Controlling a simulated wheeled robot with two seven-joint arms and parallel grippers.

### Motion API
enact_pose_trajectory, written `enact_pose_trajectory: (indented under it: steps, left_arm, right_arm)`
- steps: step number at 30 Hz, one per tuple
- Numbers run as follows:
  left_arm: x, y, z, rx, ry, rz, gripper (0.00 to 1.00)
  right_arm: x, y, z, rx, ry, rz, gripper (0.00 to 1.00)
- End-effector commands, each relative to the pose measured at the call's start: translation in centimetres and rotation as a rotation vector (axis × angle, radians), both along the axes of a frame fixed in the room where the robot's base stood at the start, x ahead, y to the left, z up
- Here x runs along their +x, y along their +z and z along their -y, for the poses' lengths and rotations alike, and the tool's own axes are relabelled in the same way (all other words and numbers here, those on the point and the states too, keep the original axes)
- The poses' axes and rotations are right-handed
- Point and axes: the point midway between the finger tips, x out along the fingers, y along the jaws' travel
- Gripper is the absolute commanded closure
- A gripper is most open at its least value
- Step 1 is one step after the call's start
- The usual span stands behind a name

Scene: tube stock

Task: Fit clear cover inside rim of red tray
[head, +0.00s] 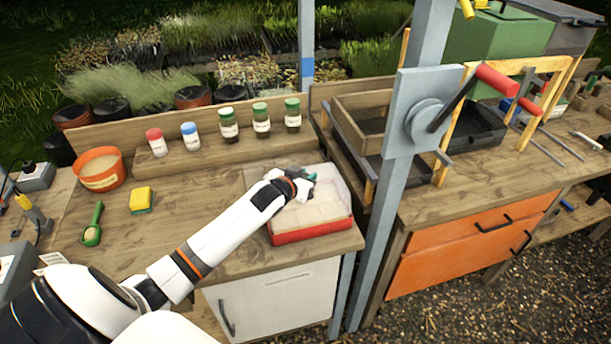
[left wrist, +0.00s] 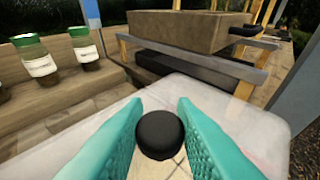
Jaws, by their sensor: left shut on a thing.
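The red tray (head: 312,231) stands on the wooden bench near its front right corner. The clear cover (head: 325,207) lies over the tray; whether its edge sits inside the rim or on top of it I cannot tell. In the left wrist view the cover (left wrist: 235,122) fills the lower part, with a black knob (left wrist: 160,134) in its middle. My left gripper (head: 305,180) is over the cover, its teal fingers shut on the knob, one on each side. The gripper and arm hide part of the cover and tray. My right gripper is not in view.
Several jars (head: 261,120) stand on a ledge behind. An orange pot (head: 101,168), yellow sponge (head: 141,198) and green scoop (head: 93,228) are at left. A grey post (head: 383,230) with a crank rises close to the tray's right side.

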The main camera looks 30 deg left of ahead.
Motion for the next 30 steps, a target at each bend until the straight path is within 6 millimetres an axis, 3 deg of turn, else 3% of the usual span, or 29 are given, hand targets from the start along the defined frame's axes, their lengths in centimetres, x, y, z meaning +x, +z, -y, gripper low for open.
enact_pose_trajectory:
  steps: [30]
  left_arm:
    - [0.0, -1.7, 0.0, 0.0, 0.0, 0.001, 0.99]
  right_arm:
    - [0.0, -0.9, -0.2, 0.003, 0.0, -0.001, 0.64]
